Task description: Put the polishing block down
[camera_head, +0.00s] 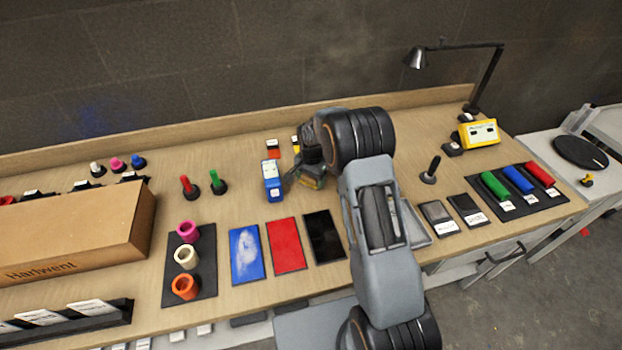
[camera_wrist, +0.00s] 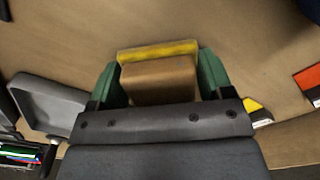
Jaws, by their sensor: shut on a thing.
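In the wrist view, the polishing block (camera_wrist: 160,75) is a brown block with a yellow layer along its far edge. It sits between the two green fingers of my gripper (camera_wrist: 158,68), which is shut on it. In the head view, my gripper (camera_head: 305,178) is over the wooden bench, just right of a blue block-like item (camera_head: 271,181). The held block shows there only as a small yellow-brown patch (camera_head: 312,183), partly hidden by my gripper. I cannot tell whether it touches the bench.
Blue (camera_head: 247,254), red (camera_head: 286,246) and black (camera_head: 324,237) panels lie in front of my gripper. Red (camera_head: 274,153) and yellow patches lie behind it. A cardboard box (camera_head: 75,235) stands at left. A black-handled tool (camera_head: 431,169) stands at right.

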